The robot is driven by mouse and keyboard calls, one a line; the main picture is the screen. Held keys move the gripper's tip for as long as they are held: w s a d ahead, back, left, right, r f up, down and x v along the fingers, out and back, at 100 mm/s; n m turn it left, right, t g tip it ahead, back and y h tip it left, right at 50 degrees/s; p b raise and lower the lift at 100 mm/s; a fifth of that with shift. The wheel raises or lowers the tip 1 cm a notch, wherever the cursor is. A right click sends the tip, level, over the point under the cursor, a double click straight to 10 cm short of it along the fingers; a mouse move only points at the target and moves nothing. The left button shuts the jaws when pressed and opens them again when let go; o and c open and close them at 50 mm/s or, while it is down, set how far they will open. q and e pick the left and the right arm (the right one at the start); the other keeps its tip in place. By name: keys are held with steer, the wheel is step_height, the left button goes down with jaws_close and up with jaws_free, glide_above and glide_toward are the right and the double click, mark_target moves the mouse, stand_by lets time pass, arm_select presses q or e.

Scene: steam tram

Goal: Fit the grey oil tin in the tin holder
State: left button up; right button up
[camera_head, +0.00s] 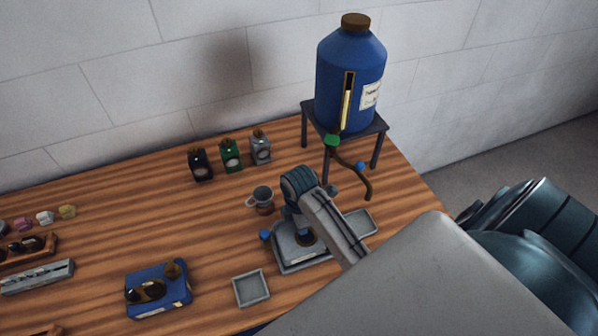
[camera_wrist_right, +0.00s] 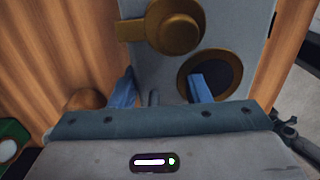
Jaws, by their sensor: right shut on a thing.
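I cannot single out the tin holder for certain; a shallow square grey tray (camera_head: 251,289) lies in front. My left gripper is not in view.
Small black (camera_head: 200,165), green (camera_head: 231,157) and grey (camera_head: 260,149) capped containers stand at the back. A mug (camera_head: 262,195) is close to my right gripper. A big blue bottle (camera_head: 347,75) stands on a stand, hose hanging. A blue box (camera_head: 140,305) lies front left.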

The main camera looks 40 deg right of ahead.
steer(key=shift+f, duration=0.5)
stand_by(1.0)
steer(key=o, duration=1.3)
